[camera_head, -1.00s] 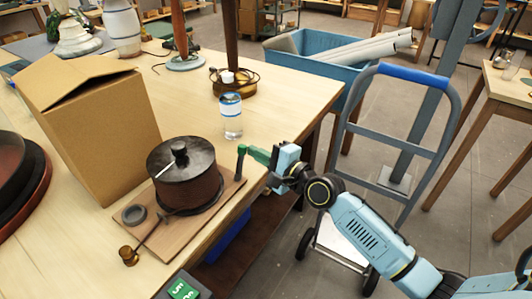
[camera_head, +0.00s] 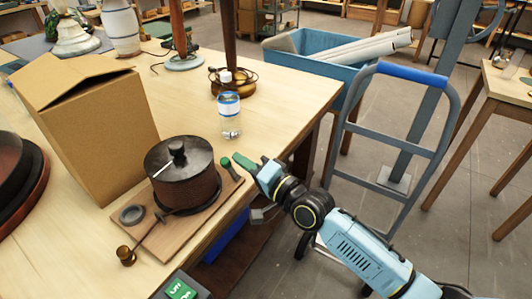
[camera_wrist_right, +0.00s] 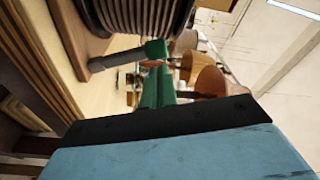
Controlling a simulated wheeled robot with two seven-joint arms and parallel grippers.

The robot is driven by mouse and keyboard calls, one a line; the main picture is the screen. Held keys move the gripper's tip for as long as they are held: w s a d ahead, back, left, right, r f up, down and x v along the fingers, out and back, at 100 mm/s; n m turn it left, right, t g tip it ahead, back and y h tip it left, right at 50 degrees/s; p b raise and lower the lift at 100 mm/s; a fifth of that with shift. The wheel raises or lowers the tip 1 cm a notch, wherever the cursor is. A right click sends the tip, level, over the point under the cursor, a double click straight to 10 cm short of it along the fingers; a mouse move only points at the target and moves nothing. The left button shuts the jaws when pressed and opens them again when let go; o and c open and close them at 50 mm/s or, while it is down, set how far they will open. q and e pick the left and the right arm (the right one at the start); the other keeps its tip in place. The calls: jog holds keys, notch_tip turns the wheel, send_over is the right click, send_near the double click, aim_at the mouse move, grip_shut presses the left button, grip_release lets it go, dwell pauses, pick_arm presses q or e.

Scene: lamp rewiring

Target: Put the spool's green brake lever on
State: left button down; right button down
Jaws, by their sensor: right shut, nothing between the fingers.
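The spool (camera_head: 185,185) is a dark drum with a black lid, on a wooden board (camera_head: 160,245) at the table's front edge. The brake lever (camera_head: 225,162), a dark stem with a green knob, rises from the board's right side and leans toward the spool. In the right wrist view the lever's green end (camera_wrist_right: 156,49) and dark stem (camera_wrist_right: 116,58) lie beside the ribbed spool (camera_wrist_right: 135,15). My right gripper (camera_head: 238,160) is shut and empty, its green fingertips just right of the knob; whether they touch it I cannot tell. My left gripper is out of view.
A water bottle (camera_head: 230,118) stands behind the lever. A cardboard box (camera_head: 90,125) is left of the spool. A grey ring (camera_head: 132,214) and a brass-ended rod (camera_head: 126,256) are at the board's front left. A hand truck (camera_head: 440,120) and blue bin (camera_head: 310,60) stand to the right.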

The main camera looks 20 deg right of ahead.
jog(key=shift+s+a+n, duration=0.15)
jog(key=shift+a+n, duration=0.05)
jog(key=shift+n, duration=0.1)
dwell(0.4)
jog(key=s+d, duration=0.7)
jog(key=d, duration=0.2)
jog(key=shift+r, duration=0.4)
jog(key=shift+d, duration=0.1)
